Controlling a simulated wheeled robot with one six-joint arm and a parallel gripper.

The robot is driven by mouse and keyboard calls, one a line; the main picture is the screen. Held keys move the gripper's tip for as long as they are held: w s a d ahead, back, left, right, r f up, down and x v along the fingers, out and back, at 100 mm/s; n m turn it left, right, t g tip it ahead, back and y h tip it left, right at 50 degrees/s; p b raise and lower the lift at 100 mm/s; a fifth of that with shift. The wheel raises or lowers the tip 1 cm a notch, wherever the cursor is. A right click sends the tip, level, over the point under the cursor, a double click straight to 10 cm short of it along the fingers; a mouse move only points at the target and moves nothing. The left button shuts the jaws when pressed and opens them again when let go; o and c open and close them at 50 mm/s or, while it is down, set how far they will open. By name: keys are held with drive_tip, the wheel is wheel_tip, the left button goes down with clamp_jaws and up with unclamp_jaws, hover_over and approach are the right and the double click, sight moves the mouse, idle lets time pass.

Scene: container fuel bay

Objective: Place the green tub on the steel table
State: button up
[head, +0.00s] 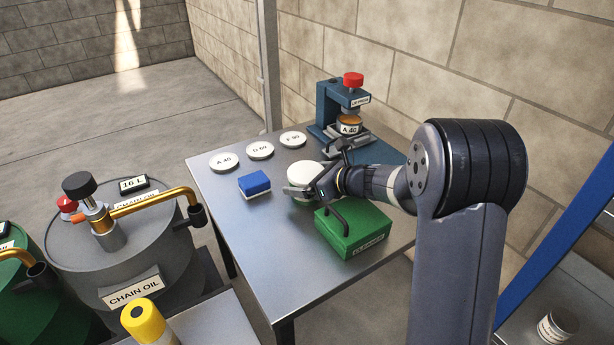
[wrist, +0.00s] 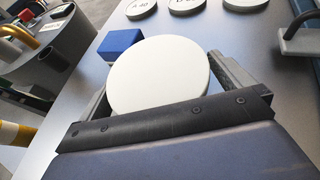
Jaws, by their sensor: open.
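The green tub (head: 300,201) has a white lid and appears to stand upright on the steel table (head: 290,258), just behind the green box. Its base is partly hidden. My gripper (head: 308,178) is open, with a finger on either side of the tub. In the wrist view, the round white lid (wrist: 158,75) sits between the spread fingers, close in front of the palm. I cannot tell whether either finger touches the tub.
A green box (head: 352,234) with a dark handle stands in front of the tub. A blue-and-white block (head: 254,185) lies left. Several white labelled discs (head: 260,150) lie at the back, beside a blue press (head: 335,110) holding a tin. The table's front left is clear. Drums (head: 125,240) stand left.

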drive_tip(key=p+v, duration=0.2)
drive_tip(key=v, duration=1)
drive_tip(key=shift+s+d+r+p, duration=0.1)
drive_tip(key=shift+p, duration=0.3)
